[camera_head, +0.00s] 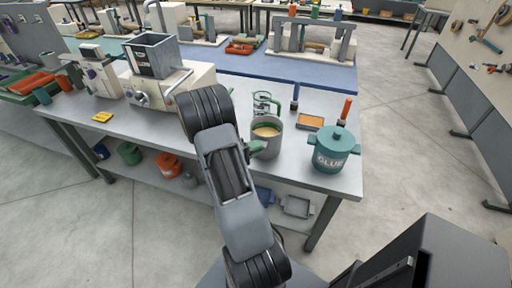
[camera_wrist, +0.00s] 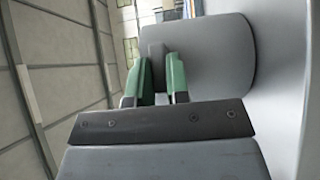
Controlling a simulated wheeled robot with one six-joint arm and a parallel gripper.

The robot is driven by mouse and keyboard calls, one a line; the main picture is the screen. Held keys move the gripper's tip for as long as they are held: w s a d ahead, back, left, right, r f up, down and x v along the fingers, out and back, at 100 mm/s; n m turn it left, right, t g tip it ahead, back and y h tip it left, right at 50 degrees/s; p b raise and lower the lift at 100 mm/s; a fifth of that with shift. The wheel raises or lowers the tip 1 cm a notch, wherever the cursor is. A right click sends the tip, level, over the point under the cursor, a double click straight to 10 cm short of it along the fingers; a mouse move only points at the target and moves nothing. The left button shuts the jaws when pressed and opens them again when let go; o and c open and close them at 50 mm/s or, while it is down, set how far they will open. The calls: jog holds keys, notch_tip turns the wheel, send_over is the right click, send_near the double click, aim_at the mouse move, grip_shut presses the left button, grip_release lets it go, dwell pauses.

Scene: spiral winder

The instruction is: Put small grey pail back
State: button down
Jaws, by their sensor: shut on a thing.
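The small grey pail (camera_head: 274,148) is upright near the front edge of the grey workbench (camera_head: 322,102), with something tan inside its open top. My gripper (camera_head: 256,147) reaches it from its left side. In the wrist view, my gripper's two green fingers (camera_wrist: 161,80) are shut on a narrow grey part of the pail, and the pail's smooth grey wall (camera_wrist: 215,60) fills the space beyond. I cannot tell whether the pail's bottom touches the bench. My arm hides part of the bench to the left of the pail.
A teal glue pot (camera_head: 332,152) stands close on the right. An orange-topped tray (camera_head: 310,122), a dark bottle (camera_head: 295,98) and a green wire-like item (camera_head: 266,102) are behind. A winder machine (camera_head: 165,80) stands left. A lower shelf holds several pots and trays.

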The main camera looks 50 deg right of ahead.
jog(key=c, duration=1.1)
grip_release()
